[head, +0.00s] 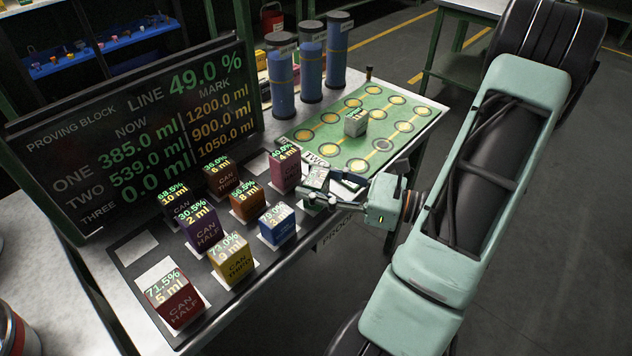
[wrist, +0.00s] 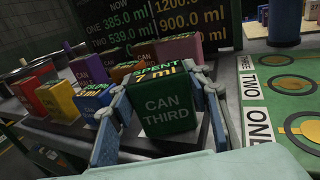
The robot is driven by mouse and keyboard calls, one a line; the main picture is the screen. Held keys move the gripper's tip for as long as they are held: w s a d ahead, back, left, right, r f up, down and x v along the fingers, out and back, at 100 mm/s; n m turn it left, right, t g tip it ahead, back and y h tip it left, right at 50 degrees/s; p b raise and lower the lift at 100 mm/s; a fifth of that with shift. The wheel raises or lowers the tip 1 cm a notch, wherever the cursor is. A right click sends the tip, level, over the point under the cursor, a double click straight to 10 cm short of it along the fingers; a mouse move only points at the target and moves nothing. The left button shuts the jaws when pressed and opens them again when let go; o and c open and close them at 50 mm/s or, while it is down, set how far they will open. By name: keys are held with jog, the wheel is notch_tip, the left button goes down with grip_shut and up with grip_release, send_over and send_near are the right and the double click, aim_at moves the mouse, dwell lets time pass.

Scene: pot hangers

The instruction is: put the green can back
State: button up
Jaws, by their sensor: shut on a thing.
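In the head view the green can (head: 317,178) is partly hidden by my gripper (head: 325,190), at the right end of the dark can mat (head: 130,290), beside the green board. I cannot tell whether its bottom touches the mat.
Bare white squares (head: 136,247) show at the left. A display (head: 140,130) and blue cylinders (head: 311,62) stand behind.

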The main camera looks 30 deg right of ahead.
jog(key=shift+f, duration=0.2)
jog(key=o, duration=1.3)
jog(key=shift+o, duration=0.2)
jog(key=shift+r, duration=0.25)
jog(key=p+v, duration=0.1)
jog(key=v, duration=1.1)
